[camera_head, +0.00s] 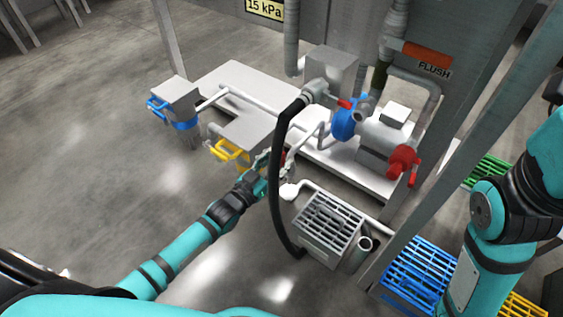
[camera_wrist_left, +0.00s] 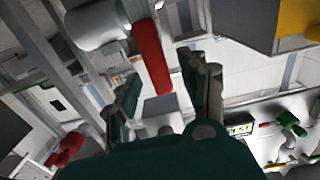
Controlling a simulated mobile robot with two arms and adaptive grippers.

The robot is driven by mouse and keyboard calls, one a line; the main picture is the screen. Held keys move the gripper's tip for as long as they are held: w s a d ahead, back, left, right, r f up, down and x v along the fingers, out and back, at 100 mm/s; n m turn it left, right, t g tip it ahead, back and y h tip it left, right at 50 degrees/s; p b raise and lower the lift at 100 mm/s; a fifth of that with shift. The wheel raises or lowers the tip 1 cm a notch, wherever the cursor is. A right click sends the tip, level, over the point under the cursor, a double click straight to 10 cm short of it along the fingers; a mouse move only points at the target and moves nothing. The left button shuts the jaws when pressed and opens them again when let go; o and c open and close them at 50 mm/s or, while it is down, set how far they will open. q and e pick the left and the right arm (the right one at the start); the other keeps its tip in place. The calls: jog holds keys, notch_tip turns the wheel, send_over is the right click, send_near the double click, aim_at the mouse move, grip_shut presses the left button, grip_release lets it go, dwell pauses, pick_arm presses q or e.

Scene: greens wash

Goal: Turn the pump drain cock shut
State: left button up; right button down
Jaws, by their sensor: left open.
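The pump (camera_head: 378,146) stands on a pale plinth, with a blue part on its left and a red one on its right. My left gripper (camera_head: 268,168) is at the plinth's front edge, partly behind a black hose. A little red shows at its fingers, likely the drain cock's lever (camera_head: 283,158). In the left wrist view, a red lever (camera_wrist_left: 152,58) on a grey valve body (camera_wrist_left: 96,22) reaches toward the space between the open fingers (camera_wrist_left: 163,72). I cannot tell whether they touch it. My right gripper is out of view.
The black hose (camera_head: 277,185) hangs close to my left gripper. A yellow-handled box (camera_head: 240,142) and a blue-handled box (camera_head: 173,100) stand to its left. A grated drain box (camera_head: 328,222) is at its lower right. Open floor lies at the left.

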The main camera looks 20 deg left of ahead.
pick_arm(q)
jog(key=shift+x, duration=0.95)
grip_shut()
